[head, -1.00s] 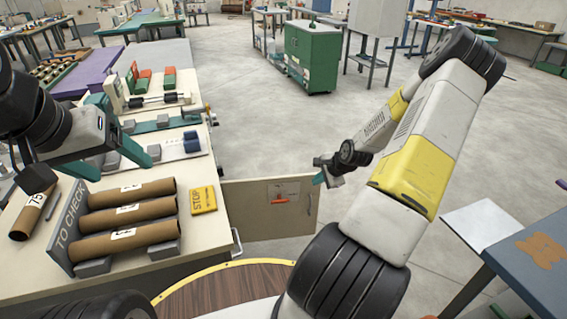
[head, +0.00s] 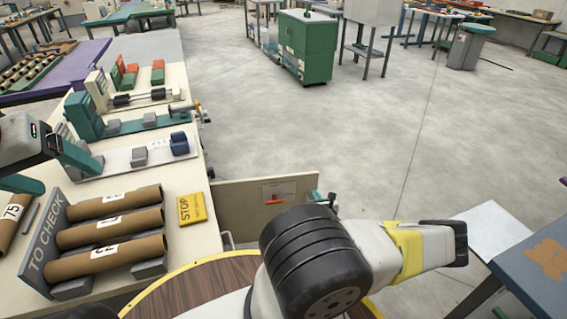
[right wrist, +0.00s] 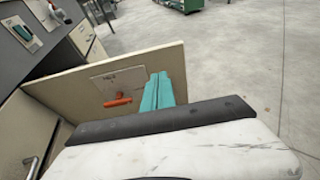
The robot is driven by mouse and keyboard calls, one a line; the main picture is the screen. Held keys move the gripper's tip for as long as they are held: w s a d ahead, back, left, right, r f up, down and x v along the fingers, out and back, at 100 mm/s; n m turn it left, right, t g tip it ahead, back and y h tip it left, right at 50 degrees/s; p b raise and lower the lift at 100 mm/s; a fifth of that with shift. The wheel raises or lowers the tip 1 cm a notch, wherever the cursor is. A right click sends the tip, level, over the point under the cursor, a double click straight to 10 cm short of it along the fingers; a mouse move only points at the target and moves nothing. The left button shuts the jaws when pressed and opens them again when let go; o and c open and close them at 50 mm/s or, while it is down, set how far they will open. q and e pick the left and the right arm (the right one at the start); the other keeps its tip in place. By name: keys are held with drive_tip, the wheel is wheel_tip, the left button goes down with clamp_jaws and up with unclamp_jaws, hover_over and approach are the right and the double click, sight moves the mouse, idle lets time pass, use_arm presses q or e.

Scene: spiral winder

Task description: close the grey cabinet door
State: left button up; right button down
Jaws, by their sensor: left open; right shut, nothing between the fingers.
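The cabinet door (head: 240,203) looks beige-grey in this light. It stands open, sticking out to the right from the end of the workbench, with a label plate and an orange piece on its face. The right wrist view shows the door (right wrist: 75,88) too. My right gripper (right wrist: 160,90) is shut and empty, its teal fingers at the door's right end; I cannot tell if they touch it. In the head view my right arm hides most of that gripper. My left gripper (head: 55,172) is open and empty above the bench, left of the rollers.
The workbench (head: 195,245) carries several brown tubes (head: 110,225), a yellow STOP sign (head: 197,208) and winder parts. A round wooden-topped surface (head: 190,290) is at the bottom. A blue-grey table (head: 540,245) stands at right. The floor beyond the door is clear.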

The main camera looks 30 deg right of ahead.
approach(306, 176)
drive_tip(key=x, duration=0.5)
drive_tip(key=shift+w+f, duration=0.2)
drive_tip(key=shift+w+d, duration=0.15)
drive_tip(key=shift+w, duration=0.3)
